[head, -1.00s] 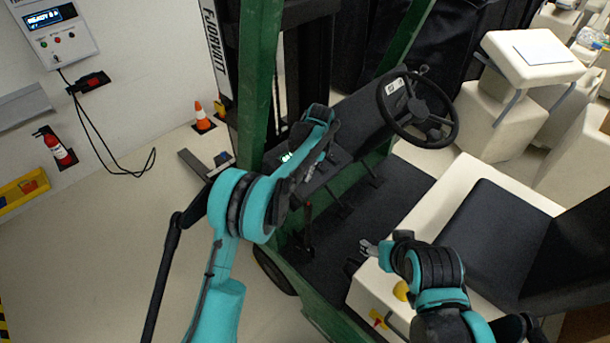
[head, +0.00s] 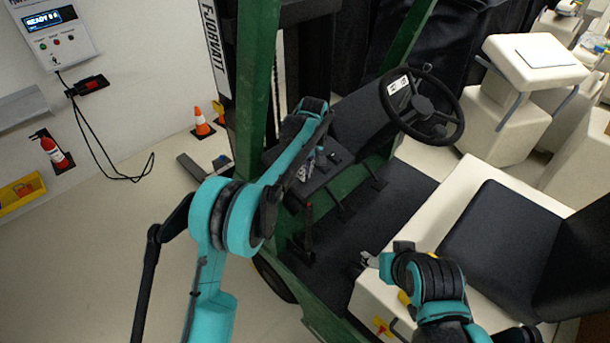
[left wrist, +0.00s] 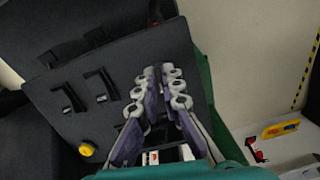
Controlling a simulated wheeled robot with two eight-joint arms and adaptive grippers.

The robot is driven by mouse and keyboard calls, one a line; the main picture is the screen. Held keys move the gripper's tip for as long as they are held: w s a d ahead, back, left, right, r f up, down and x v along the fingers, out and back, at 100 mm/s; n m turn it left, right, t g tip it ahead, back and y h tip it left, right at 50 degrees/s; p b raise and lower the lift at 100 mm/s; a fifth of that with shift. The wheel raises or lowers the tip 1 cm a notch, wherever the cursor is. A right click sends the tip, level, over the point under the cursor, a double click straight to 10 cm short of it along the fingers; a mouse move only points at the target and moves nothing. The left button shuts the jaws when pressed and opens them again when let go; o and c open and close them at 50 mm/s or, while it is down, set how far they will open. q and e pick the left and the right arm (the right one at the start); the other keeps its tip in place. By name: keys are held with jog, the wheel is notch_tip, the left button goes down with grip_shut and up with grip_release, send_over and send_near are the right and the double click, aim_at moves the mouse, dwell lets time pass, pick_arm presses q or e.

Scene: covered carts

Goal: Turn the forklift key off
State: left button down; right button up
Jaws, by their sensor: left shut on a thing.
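The green forklift (head: 255,120) has a dark dashboard panel (head: 340,160) left of its steering wheel (head: 421,104); the panel also shows in the left wrist view (left wrist: 118,65). My left gripper (head: 308,170) is at this panel, its fingers close together at the tips in the left wrist view (left wrist: 158,75). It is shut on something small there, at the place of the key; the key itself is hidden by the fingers. My right gripper (head: 370,256) hangs over the front of the white seat base, apart from the panel; its fingers are too small to judge.
Two dark levers (left wrist: 100,85) and a yellow knob (left wrist: 87,149) are on the panel beside my left gripper. A red-topped lever (head: 308,220) rises below the panel. The black seat (head: 490,235) is at right. A charger box (head: 55,35) hangs on the wall.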

pick_arm(q)
jog(key=shift+n, duration=0.6)
jog(key=c, duration=1.7)
grip_release()
jog(key=r, duration=0.8)
jog(key=s+d+r, duration=0.1)
jog(key=r, duration=0.3)
